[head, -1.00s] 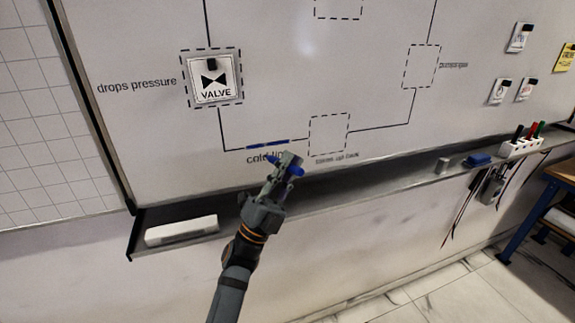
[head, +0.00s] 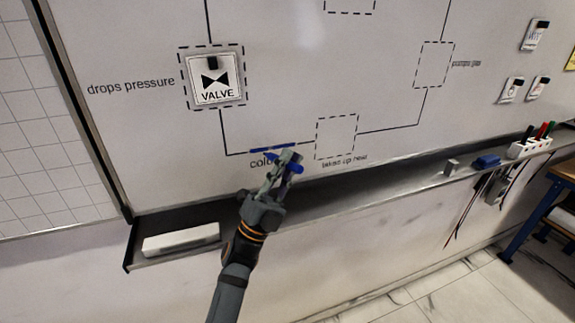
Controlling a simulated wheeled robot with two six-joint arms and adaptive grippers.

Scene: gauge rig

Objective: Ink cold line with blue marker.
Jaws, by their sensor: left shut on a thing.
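The whiteboard (head: 290,60) carries a printed loop diagram. A thick blue stroke (head: 258,150) lies along the bottom line of the loop, above the "cold line" label (head: 258,163), whose right part is hidden behind my gripper. My left gripper (head: 284,165) is shut on the blue marker (head: 296,168), just below the right part of the stroke. The marker shows on both sides of the fingers, one end pointing up-left toward the stroke. I cannot tell whether its tip touches the board. My right gripper is not in view.
A magnet card marked VALVE (head: 214,80) sits in a dashed box. The tray ledge (head: 360,189) below the board holds a white eraser (head: 181,239), a blue block (head: 486,161) and a white marker holder (head: 530,148). Other cards (head: 534,34) hang at right.

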